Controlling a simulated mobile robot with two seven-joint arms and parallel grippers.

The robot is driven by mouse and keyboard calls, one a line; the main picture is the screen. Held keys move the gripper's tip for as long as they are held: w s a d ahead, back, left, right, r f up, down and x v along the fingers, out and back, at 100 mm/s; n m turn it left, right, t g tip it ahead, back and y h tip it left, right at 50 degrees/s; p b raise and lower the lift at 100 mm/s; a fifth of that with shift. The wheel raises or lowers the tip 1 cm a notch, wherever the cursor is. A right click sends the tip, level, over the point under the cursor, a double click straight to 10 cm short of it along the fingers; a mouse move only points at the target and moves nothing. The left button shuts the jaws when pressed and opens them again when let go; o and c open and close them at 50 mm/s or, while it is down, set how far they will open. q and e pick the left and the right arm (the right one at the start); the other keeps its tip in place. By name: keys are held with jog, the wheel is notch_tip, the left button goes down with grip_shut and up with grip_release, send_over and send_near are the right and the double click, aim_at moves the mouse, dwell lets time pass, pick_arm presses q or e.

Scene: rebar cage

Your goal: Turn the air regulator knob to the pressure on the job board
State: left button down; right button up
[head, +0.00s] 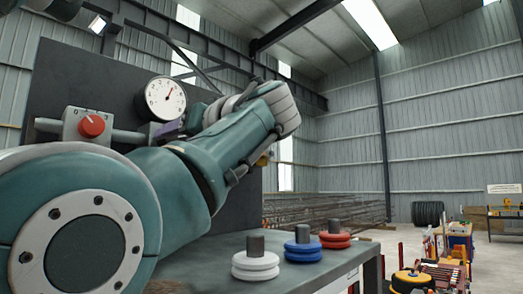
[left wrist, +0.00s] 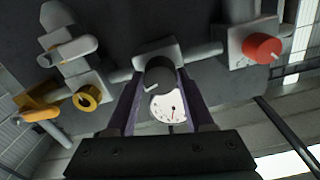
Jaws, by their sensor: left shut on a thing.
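The dark regulator knob (left wrist: 157,76) with a white pointer mark sits on a grey block on a pipe. In the left wrist view, the purple fingers of my left gripper (left wrist: 159,84) are on both sides of it, shut on it. The round white gauge (head: 165,98) is on the dark panel just above; its needle points up and slightly right. In the head view, my left arm hides the knob and most of the gripper. My right gripper is not in view.
A red knob (head: 92,125) is on a grey block beside the regulator. A yellow valve (left wrist: 86,98) is on its other side. White (head: 255,266), blue (head: 303,252) and red (head: 335,240) stacked discs stand on the bench. A white sign (head: 504,188) far right is unreadable.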

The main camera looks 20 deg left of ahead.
pick_arm(q)
jog(key=shift+c, duration=1.4)
grip_release()
jog(key=b+v, duration=0.7)
jog(key=v, duration=0.3)
